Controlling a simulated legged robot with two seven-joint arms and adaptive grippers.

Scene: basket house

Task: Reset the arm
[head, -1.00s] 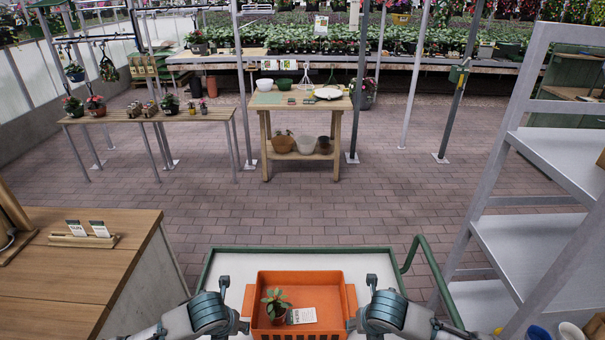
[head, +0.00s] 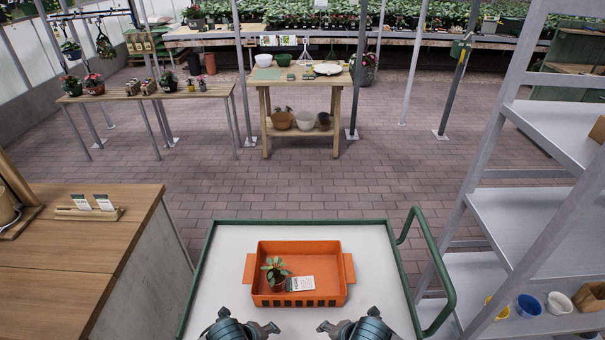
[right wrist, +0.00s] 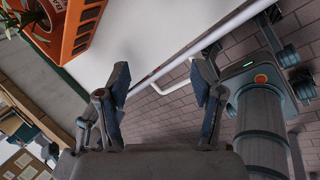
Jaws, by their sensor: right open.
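An orange basket (head: 299,247) sits on the white top of a green-framed cart (head: 225,260) in the head view. A small potted plant (head: 276,272) and a white label card (head: 299,284) are inside it. My left gripper (head: 276,327) is at the basket's near side, apart from it; its fingers are too small to judge. My right gripper (head: 324,326) is also near the basket's front, apart from it. In the right wrist view the right gripper (right wrist: 160,90) has its two fingers spread with nothing between them. The basket's corner (right wrist: 75,30) shows at upper left there.
A wooden counter (head: 70,260) stands to the left and a metal shelf (head: 525,225) with several small pots to the right. The cart's green handle (head: 440,270) rises at its right edge. A wooden table (head: 300,85) with pots stands ahead across open brick floor.

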